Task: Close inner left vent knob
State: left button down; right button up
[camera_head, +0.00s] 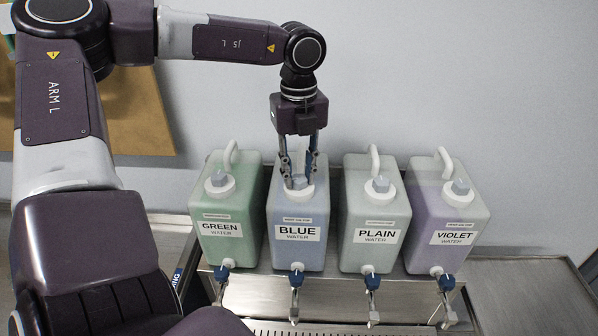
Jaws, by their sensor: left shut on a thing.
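The inner left container is the BLUE water container (281,252), upright between the GREEN and PLAIN ones. Its grey vent knob (300,183) sits on a white cap on top and is partly hidden by my fingers. My left gripper (298,174) points straight down over this container, with its two fingers shut on the vent knob, one on each side. How far the knob is turned cannot be told. My right gripper is not in view.
The GREEN container (222,244), PLAIN container (370,257) and VIOLET container (447,255) stand in the same row, with handles and grey knobs on top. Blue-handled taps, such as the BLUE one (296,278), stick out at the front over a metal drip tray. A wall is behind.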

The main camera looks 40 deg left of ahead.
pick_arm(q)
jog(key=shift+f+m+b, duration=0.15)
jog(key=shift+m+b, duration=0.45)
jog(key=shift+b, duration=0.35)
jog(key=m+b, duration=0.3)
jog(key=shift+b, duration=0.3)
jog(key=shift+m+b, duration=0.55)
jog(key=shift+m, duration=0.45)
jog(key=m+b, duration=0.1)
jog(key=m, duration=0.1)
jog(key=shift+m, duration=0.4)
jog(key=m+b, duration=0.1)
jog(key=m, duration=0.1)
jog(key=shift+m, duration=0.3)
jog(key=m, duration=0.3)
jog(key=shift+m, duration=0.4)
jog(key=m, duration=0.4)
jog(key=shift+r, duration=0.2)
jog(key=c, duration=2.7)
grip_release()
jog(key=shift+m, duration=1.6)
jog(key=shift+c, duration=0.2)
